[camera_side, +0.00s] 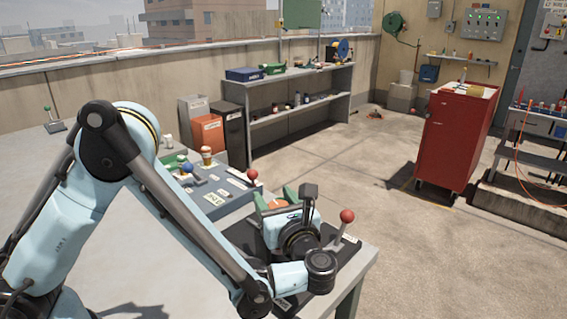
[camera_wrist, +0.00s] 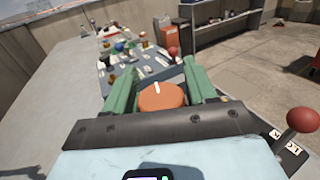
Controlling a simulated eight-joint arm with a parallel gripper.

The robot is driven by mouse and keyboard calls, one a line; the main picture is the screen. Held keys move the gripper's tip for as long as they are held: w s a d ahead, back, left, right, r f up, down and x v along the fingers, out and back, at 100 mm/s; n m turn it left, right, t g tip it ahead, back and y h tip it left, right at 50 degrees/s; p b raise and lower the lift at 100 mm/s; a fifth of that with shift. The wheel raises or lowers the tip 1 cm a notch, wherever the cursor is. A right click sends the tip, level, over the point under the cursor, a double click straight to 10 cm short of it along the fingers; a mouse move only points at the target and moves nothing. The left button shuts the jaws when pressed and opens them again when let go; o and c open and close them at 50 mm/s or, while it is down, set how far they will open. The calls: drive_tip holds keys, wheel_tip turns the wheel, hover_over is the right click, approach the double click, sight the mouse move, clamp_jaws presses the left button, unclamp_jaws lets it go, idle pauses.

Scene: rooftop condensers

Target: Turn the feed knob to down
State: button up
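An orange round knob (camera_wrist: 162,98) with a short white mark on its far side sits between the two green fingers of my gripper (camera_wrist: 161,76) in the wrist view. One finger is on each side, very close to the knob; I cannot tell whether they press on it. In the side view the knob (camera_side: 275,205) shows as a little orange between the green fingers of my gripper (camera_side: 275,197), mostly hidden by my wrist. The knob's near edge is hidden by my gripper's dark palm. I cannot read any label beside the knob.
A red-ball lever (camera_side: 347,216) stands close to the right of my wrist, also at right in the wrist view (camera_wrist: 302,120). A sloped panel (camera_side: 213,190) with another red-ball lever (camera_side: 252,174) and several small controls lies beyond. A red cabinet (camera_side: 452,135) stands far off.

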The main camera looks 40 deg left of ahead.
drive_tip(key=c, duration=0.7)
drive_tip(key=shift+o, duration=0.2)
drive_tip(key=shift+w+m+t+h, duration=0.1)
drive_tip(key=shift+m+t+h, duration=0.6)
drive_tip(key=shift+t, duration=0.4)
drive_tip(key=o, duration=1)
drive_tip(key=shift+c, duration=0.2)
drive_tip(key=shift+d, duration=0.2)
drive_tip(key=v, duration=1.2)
drive_tip(key=x, duration=1)
drive_tip(key=shift+w+a, duration=0.1)
drive_tip(key=shift+a, duration=0.25)
